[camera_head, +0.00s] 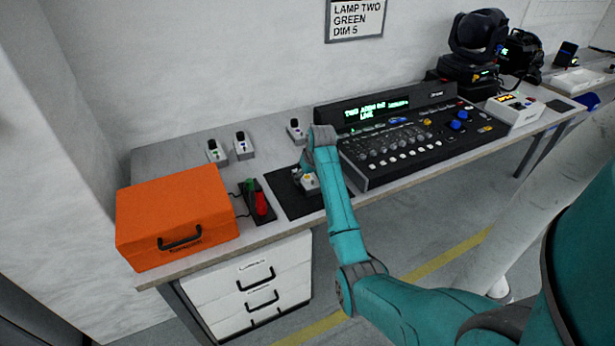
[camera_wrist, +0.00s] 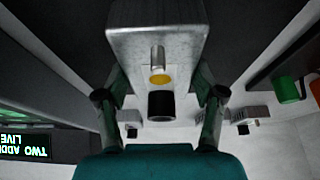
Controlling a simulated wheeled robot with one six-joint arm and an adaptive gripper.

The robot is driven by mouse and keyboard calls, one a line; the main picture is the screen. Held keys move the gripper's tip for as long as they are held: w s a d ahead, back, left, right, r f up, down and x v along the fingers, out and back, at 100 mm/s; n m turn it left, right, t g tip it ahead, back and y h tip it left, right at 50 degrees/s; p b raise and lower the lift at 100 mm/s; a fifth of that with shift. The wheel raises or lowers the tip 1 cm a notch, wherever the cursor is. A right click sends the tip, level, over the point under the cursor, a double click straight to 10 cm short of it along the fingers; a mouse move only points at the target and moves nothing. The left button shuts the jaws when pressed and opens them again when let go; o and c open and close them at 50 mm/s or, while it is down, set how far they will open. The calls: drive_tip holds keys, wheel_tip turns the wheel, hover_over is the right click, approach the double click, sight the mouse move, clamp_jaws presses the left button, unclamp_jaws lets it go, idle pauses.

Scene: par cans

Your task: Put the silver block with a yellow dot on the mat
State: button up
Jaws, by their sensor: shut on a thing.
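The silver block with a yellow dot (camera_wrist: 158,33) fills the upper middle of the wrist view. It has a short metal peg, a yellow dot and a black knob on its face. My gripper (camera_wrist: 160,98) is shut on it, one finger on each side. In the head view the block (camera_head: 310,184) shows below my wrist, over the right part of the black mat (camera_head: 286,199). I cannot tell whether its underside touches the mat. The mat's right part is partly hidden by my arm.
Three other silver blocks stand behind: two at left (camera_head: 216,153) (camera_head: 243,147) and one near the console (camera_head: 296,131). An orange case (camera_head: 175,212) and a small red and green box (camera_head: 260,203) lie left of the mat. The lighting console (camera_head: 400,140) is close on the right.

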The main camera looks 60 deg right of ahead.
drive_tip(key=o, duration=1.7)
drive_tip(key=v, duration=1.2)
drive_tip(key=shift+r, duration=0.15)
